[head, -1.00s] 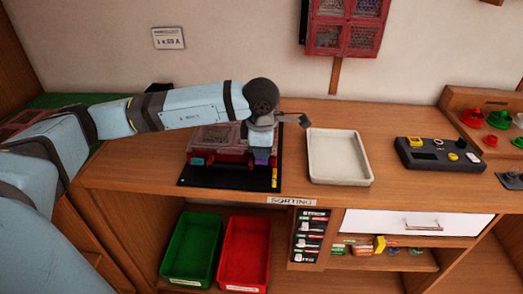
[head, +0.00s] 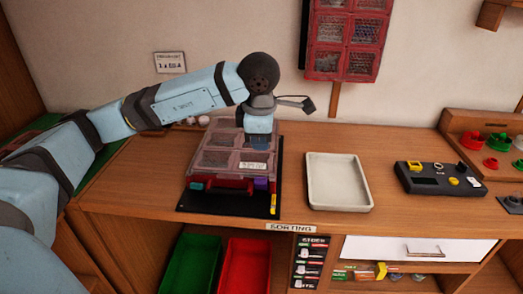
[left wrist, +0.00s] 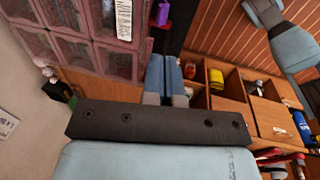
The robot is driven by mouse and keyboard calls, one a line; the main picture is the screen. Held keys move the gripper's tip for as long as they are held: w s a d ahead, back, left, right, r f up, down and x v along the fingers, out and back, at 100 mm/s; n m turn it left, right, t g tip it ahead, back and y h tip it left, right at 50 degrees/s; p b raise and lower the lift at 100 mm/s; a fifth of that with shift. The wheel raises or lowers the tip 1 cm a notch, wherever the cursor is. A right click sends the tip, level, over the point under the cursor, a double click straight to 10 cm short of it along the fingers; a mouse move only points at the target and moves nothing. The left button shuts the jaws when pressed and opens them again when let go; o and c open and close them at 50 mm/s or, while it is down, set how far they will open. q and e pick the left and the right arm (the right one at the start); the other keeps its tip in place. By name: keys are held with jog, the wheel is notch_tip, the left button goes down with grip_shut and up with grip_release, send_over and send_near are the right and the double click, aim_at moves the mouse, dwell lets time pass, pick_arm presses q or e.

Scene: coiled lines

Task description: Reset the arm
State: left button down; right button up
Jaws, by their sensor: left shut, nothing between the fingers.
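My left arm reaches in from the left in the head view, bent at a dark round joint. Its left gripper (head: 258,140) points down above the back right part of a clear-lidded case (head: 225,158) with a red base. The case sits on a black mat (head: 225,202). In the left wrist view the two blue-grey fingers (left wrist: 165,75) are together and empty, with the case's lid panels (left wrist: 90,40) beside them at left. I cannot tell the exact gap between fingers and lid. My right gripper is not visible; a light blue arm link of mine shows at upper right there.
A white tray (head: 338,182) stands empty right of the mat. Green (head: 190,272) and red (head: 245,270) bins are below the counter. A red cabinet (head: 345,40) hangs on the wall.

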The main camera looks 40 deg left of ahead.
pick_arm(q)
jog(key=shift+s+d+r, duration=0.1)
jog(key=shift+s+r, duration=0.1)
jog(key=shift+r, duration=0.2)
